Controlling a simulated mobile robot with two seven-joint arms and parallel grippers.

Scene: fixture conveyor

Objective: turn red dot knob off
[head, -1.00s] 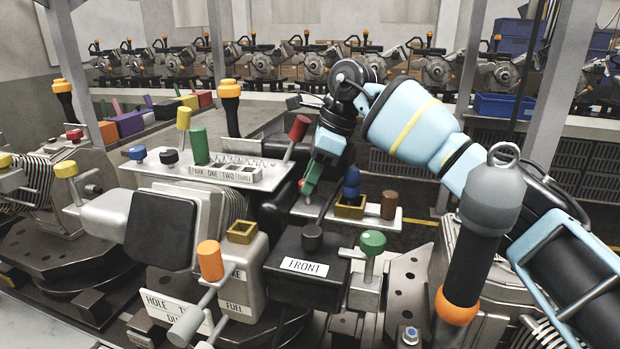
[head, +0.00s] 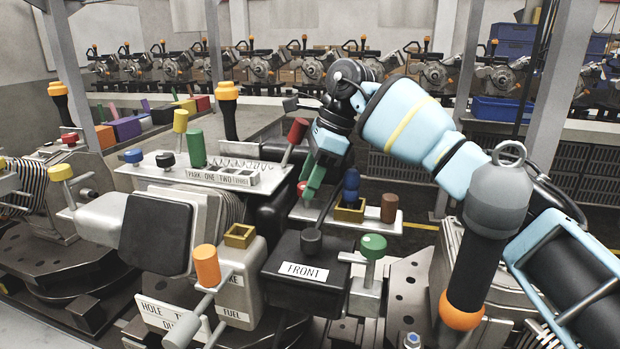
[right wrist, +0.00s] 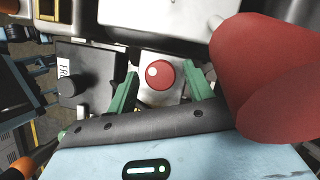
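The red dot knob (right wrist: 158,75) is a round red disc with a white dot at its upper left, on a pale plate in the right wrist view. In the head view the knob (head: 301,188) shows as a small red patch, partly hidden by my right gripper (head: 312,186). The same gripper's green fingers stand apart on either side of the knob in the right wrist view (right wrist: 162,80). The gripper is open and empty. I cannot tell whether a finger touches the knob. My left gripper is not in view.
A red cylindrical handle (head: 297,130) stands close to my right gripper and looms large in the right wrist view (right wrist: 270,75). A blue knob (head: 351,184), a brown cylinder (head: 389,208) and a black FRONT box (head: 305,262) are nearby. A green knob (head: 373,246) stands in front.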

